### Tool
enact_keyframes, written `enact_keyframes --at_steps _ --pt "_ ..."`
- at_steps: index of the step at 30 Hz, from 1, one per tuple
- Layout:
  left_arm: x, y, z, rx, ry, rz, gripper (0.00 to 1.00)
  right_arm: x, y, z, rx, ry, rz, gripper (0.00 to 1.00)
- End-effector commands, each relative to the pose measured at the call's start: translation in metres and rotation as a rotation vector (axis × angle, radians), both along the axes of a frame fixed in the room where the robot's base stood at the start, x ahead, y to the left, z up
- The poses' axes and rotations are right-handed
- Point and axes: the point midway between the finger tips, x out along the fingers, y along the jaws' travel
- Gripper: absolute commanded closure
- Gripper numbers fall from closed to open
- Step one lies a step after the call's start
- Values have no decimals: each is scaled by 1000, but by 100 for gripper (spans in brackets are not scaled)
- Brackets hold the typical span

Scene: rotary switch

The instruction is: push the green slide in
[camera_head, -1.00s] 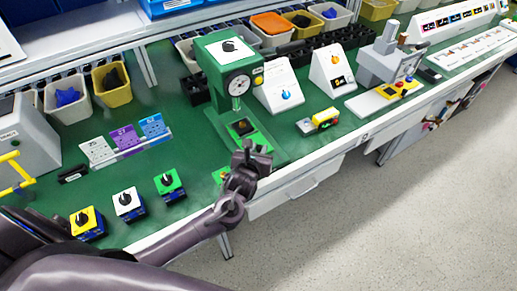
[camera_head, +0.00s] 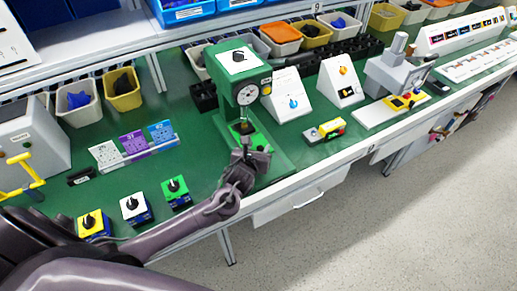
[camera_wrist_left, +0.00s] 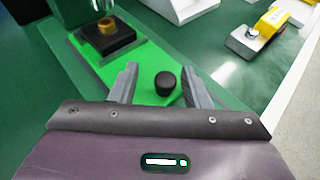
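The green slide (camera_wrist_left: 150,62) is a bright green plate under the green press-like machine (camera_head: 239,62). It carries a black block with a brass ring (camera_wrist_left: 107,28) towards the machine and a round black knob (camera_wrist_left: 165,83) at its near end. My left gripper (camera_wrist_left: 161,69) is open, one finger on each side of the knob, with gaps visible on both sides. In the head view my left gripper (camera_head: 248,149) is at the front of the machine and hides most of the slide. My right gripper is not in view.
A yellow-and-grey device (camera_head: 325,131) lies right of the machine, near two white sloped boxes (camera_head: 288,95). Three small switch boxes, including a green-topped one (camera_head: 176,190), stand left of my arm. The table's front edge (camera_head: 300,178) runs close to my gripper.

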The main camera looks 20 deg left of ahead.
Motion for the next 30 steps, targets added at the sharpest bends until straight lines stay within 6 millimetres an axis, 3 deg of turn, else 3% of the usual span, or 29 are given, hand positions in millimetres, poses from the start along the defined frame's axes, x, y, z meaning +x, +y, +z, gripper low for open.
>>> enact_keyframes --at_steps 8,21,30 --pt "-5 -2 1 0 2 -3 57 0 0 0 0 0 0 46" --pt "-63 -8 25 0 2 -3 57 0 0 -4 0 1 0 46" --pt "-72 -9 29 -1 1 -1 57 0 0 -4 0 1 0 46"
